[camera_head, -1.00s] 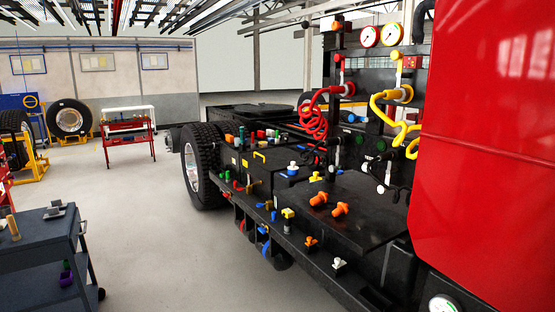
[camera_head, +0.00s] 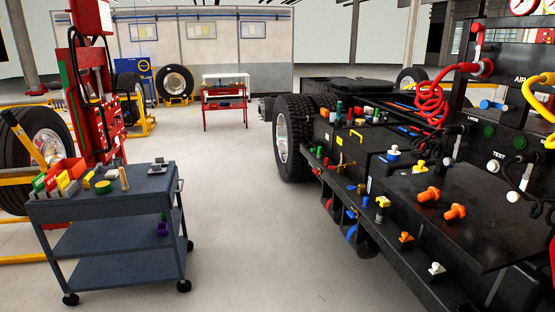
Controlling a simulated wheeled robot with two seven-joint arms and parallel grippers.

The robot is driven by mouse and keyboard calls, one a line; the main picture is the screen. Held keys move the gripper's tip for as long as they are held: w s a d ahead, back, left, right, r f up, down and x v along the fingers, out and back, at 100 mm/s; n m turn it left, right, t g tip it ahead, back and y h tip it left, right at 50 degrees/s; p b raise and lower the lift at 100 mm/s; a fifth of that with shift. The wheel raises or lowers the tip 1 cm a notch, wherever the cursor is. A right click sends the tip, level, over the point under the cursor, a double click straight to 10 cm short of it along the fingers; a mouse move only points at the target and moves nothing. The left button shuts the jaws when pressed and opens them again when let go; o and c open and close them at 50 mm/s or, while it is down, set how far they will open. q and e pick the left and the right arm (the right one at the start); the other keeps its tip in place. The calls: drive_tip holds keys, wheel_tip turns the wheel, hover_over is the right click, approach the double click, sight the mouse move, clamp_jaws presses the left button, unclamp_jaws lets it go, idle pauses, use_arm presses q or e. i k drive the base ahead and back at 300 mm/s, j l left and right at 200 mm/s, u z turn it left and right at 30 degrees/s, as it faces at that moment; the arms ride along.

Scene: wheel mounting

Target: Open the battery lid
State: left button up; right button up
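The truck chassis (camera_head: 440,262) runs along the right side of the view, with black boxes and panels on it. A black box (camera_head: 352,178) with a small yellow handle (camera_head: 342,158) sits behind the truck's rear wheel, on the near side. Its top looks closed. No label names the battery lid, so I cannot tell for sure which cover it is. A flat black cover (camera_head: 465,190) with two orange knobs lies nearer to me. Neither of my grippers is in view.
A dark blue tool cart (camera_head: 110,199) with several small items stands at the left. A red wheel-lift machine (camera_head: 92,75) and a large wheel are behind it. A red workbench (camera_head: 226,93) stands far back. The grey floor between cart and truck is clear.

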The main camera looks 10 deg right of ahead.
sight(356, 143)
drive_tip(key=i+z, duration=0.15)
drive_tip(key=i, duration=1.55)
drive_tip(key=i+z, duration=0.15)
drive_tip(key=i, duration=0.45)
drive_tip(key=i+j+z, duration=0.1)
drive_tip(key=i, duration=0.5)
drive_tip(key=i+j+z, duration=0.15)
drive_tip(key=i, duration=0.4)
